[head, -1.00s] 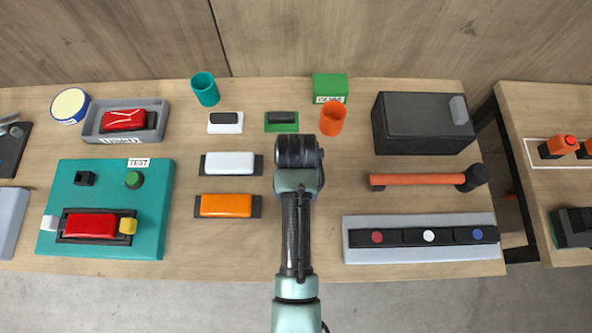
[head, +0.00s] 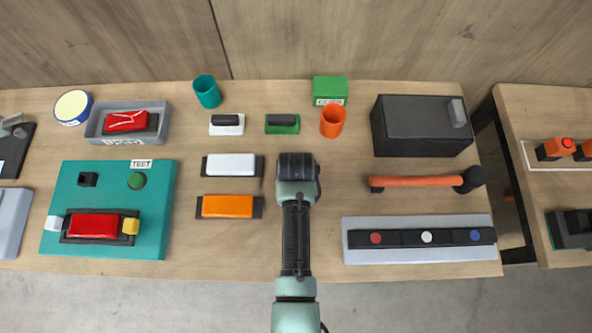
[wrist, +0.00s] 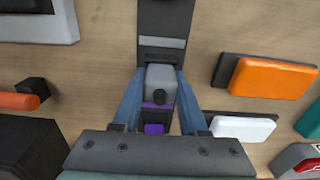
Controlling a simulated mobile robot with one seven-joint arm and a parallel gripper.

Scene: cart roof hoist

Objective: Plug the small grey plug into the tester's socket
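A small grey block with a round black knob (wrist: 160,78), which looks like the grey plug, sits between the two blue-grey fingers of my gripper (wrist: 160,92) in the wrist view. The fingers stand close along both its sides; I cannot tell whether they press on it. In the head view my gripper (head: 297,168) points down over the middle of the table, and the arm hides the plug and fingertips. The teal tester (head: 62,205) is at the left, with a small black socket-like block (head: 87,179), a green button and a red pack.
White (head: 230,164) and orange (head: 226,206) packs lie left of my gripper. Purple parts (wrist: 154,128) and a dark piece with a grey bar (wrist: 165,22) lie below it. An orange cup (head: 333,122), a black box (head: 415,128) and an orange-handled tool (head: 415,181) are right.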

